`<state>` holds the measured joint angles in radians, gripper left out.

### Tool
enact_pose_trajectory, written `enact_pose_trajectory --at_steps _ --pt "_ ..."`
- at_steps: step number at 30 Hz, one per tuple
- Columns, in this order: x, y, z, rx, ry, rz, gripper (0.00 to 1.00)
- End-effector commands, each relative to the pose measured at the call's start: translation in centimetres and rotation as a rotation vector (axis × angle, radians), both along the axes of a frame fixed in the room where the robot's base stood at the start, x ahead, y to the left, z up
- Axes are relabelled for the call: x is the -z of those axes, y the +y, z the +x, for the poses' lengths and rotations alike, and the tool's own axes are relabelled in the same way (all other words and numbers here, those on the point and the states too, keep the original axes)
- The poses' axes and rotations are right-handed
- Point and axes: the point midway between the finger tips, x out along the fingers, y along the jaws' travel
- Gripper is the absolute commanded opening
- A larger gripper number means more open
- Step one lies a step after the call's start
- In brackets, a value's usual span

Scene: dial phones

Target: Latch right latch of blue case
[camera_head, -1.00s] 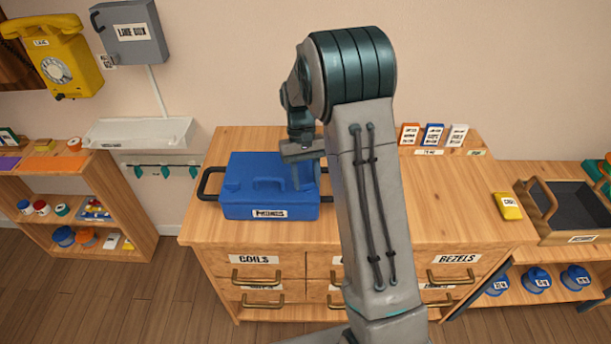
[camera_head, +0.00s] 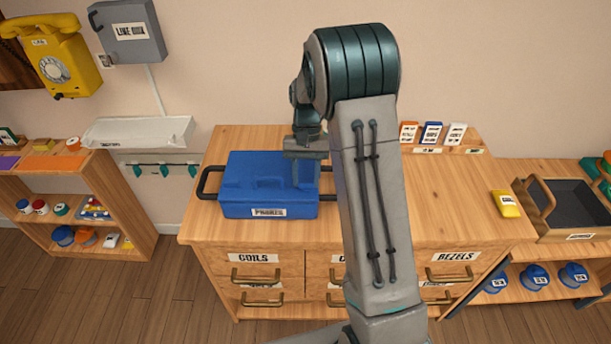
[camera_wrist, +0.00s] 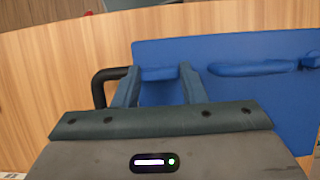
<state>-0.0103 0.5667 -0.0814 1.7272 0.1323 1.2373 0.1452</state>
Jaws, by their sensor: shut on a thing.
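The blue case (camera_head: 240,180) with a "PHONES" label sits on the wooden cabinet top, its lid down. Its blue lid also fills the right of the wrist view (camera_wrist: 220,55). My gripper (camera_head: 306,180) is at the case's right side. In the wrist view, my two fingers (camera_wrist: 158,85) stand on either side of a small blue piece, the right latch (camera_wrist: 158,74), at the lid's edge, and are shut on it. How far the latch is folded down cannot be told. My arm hides part of the case's right side in the head view.
Black side handles (camera_head: 204,184) stick out from the case; one shows beside my fingers in the wrist view (camera_wrist: 100,88). Small cards (camera_head: 432,133) stand at the back of the cabinet top (camera_head: 450,200). A yellow box (camera_head: 507,204) lies at its right end. The top between is clear.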

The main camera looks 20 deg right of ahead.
Motion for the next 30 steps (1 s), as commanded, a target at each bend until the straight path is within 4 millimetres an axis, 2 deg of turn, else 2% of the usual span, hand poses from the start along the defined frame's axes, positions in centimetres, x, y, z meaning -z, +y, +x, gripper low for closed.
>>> enact_pose_trajectory --at_steps 2,3,4,5,13,17,20,30 --pt "0.0 0.0 0.0 0.002 0.0 -0.001 0.15" --pt "0.0 0.0 0.0 0.002 0.0 -0.001 0.49" --pt "0.0 0.0 0.0 0.002 0.0 -0.001 0.57" --pt "0.0 0.0 0.0 0.002 0.0 -0.001 0.6" --pt "-0.1 0.0 0.0 0.0 -0.001 0.0 0.6" --pt "-0.8 -0.1 0.4 -0.001 -0.003 0.0 0.6" --pt "-2.3 -0.3 1.0 0.0 -0.005 0.0 0.6" --pt "-9.4 -1.1 3.8 0.001 -0.004 -0.001 0.6"
